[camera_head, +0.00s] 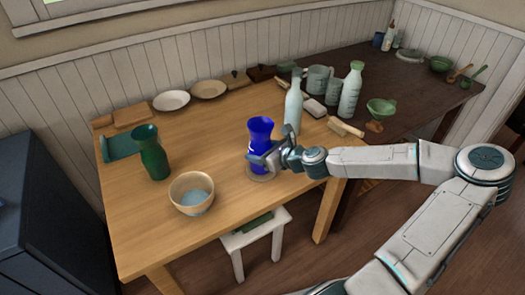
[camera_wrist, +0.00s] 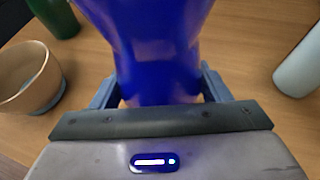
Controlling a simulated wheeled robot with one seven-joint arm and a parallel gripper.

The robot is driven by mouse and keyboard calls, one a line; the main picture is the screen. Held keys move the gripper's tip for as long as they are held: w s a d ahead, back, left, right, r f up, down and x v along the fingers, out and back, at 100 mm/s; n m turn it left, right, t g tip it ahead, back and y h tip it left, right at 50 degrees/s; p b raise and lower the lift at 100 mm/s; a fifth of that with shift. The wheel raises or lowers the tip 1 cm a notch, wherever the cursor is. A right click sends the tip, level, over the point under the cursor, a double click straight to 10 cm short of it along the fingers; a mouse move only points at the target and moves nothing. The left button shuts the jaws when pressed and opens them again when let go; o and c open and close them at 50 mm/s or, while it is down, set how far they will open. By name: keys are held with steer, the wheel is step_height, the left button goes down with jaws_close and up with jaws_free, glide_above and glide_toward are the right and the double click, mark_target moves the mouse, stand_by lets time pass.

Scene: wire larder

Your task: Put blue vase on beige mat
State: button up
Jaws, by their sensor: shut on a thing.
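The blue vase (camera_head: 261,133) stands upright near the right front of the light wooden table, with my gripper (camera_head: 262,158) shut on its lower body from the right. In the wrist view the blue vase (camera_wrist: 158,50) fills the middle, between the two fingers of my gripper (camera_wrist: 160,90). A round beige mat (camera_head: 259,176) shows under the vase in the head view. The vase and gripper hide part of the mat. I cannot tell whether the vase's base touches it or is slightly above.
A green vase (camera_head: 151,153) and a bowl (camera_head: 192,193) stand to the left. A pale bottle (camera_head: 293,107) stands close behind my gripper. A white stool (camera_head: 256,235) is in front.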

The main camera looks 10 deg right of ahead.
steer(key=o, duration=1.3)
steer(key=shift+f, duration=0.15)
steer(key=shift+c, duration=0.2)
